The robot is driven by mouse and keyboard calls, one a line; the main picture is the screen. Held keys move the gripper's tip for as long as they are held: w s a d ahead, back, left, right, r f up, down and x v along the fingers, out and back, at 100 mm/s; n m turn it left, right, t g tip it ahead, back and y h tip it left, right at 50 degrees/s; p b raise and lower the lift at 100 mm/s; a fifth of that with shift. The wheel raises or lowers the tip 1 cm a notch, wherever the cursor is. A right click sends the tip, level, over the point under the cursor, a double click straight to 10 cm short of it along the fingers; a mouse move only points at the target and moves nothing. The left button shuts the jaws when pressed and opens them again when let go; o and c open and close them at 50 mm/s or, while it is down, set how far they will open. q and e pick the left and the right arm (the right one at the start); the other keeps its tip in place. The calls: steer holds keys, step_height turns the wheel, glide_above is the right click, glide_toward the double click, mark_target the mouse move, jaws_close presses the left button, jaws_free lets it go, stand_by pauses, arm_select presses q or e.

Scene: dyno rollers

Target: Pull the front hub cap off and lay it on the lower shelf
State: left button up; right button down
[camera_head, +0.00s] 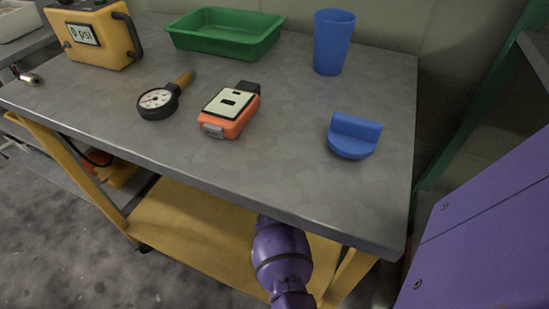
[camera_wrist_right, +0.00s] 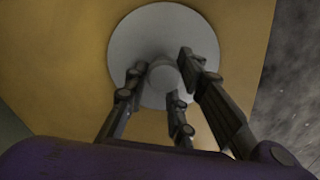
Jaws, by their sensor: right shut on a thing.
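The hub cap (camera_wrist_right: 150,32) is a round pale grey disc with a small knob in its middle, in the right wrist view. My right gripper (camera_wrist_right: 165,76) has its dark fingers closed around that knob. The disc lies flat against or just above the yellow lower shelf (camera_wrist_right: 60,60); I cannot tell if it touches. In the head view the shelf (camera_head: 185,230) shows under the grey workbench, and the gripper and cap are hidden below the bench top. My left gripper is in neither view.
The grey bench top (camera_head: 270,165) overhangs the shelf, close to my purple arm (camera_head: 280,255). On it stand a green tray (camera_head: 225,45), a blue cup (camera_head: 333,42), an orange meter (camera_head: 230,112), a gauge (camera_head: 158,100), a blue holder (camera_head: 353,137) and a yellow psi unit (camera_head: 105,45).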

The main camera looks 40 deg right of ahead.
steer(key=c, duration=1.4)
jaws_free()
step_height(320, 180, up, 12)
steer(key=shift+s+a, duration=0.1)
